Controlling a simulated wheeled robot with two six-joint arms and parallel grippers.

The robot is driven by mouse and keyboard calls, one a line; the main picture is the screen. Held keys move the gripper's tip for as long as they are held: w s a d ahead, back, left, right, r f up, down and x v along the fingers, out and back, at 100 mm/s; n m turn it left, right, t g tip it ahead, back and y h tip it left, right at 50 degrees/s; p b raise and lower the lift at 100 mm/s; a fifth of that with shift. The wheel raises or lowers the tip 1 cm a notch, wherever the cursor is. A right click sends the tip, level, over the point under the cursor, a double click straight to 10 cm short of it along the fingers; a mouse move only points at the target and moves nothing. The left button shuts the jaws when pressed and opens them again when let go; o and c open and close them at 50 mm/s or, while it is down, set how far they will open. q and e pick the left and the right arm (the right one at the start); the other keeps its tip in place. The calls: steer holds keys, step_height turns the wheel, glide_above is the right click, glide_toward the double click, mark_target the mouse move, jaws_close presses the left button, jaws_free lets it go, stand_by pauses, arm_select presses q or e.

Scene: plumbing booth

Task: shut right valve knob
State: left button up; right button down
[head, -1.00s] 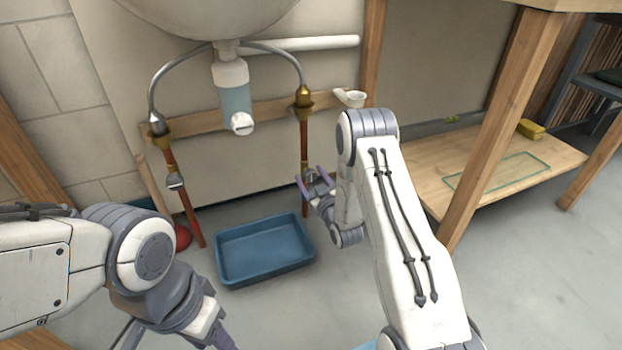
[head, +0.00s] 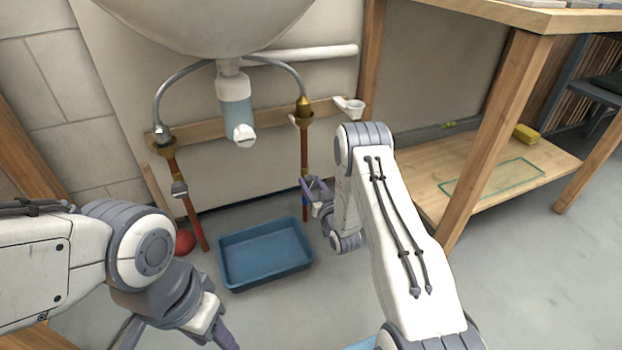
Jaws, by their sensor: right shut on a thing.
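The right copper pipe (head: 304,151) rises below the sink to a brass fitting and a grey hose. The right valve knob sits partway down this pipe and is mostly hidden by my right gripper (head: 307,187). That gripper is shut on the knob, with its purple fingers at the pipe.
A blue tray (head: 265,254) lies on the floor between the pipes. A red ball-like thing (head: 185,242) is beside the left pipe. The white sink (head: 205,22) and its trap (head: 237,112) hang above. A wooden bench leg (head: 492,130) and shelf (head: 540,165) stand at right.

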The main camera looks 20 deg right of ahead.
steer(key=m+p, duration=0.2)
steer(key=m, duration=0.1)
steer(key=shift+r+m+p, duration=0.1)
steer(key=shift+m+p, duration=0.3)
steer(key=m+p, duration=0.2)
steer(key=m, duration=0.1)
steer(key=shift+s+d+m, duration=0.1)
steer(key=shift+m, duration=0.2)
steer(key=m+p, duration=0.2)
steer(key=m, duration=0.1)
steer(key=shift+f+m+p, duration=0.25)
steer(key=shift+m+p, duration=0.5)
steer(key=shift+m, duration=0.65)
steer(key=shift+c, duration=1.5)
jaws_free()
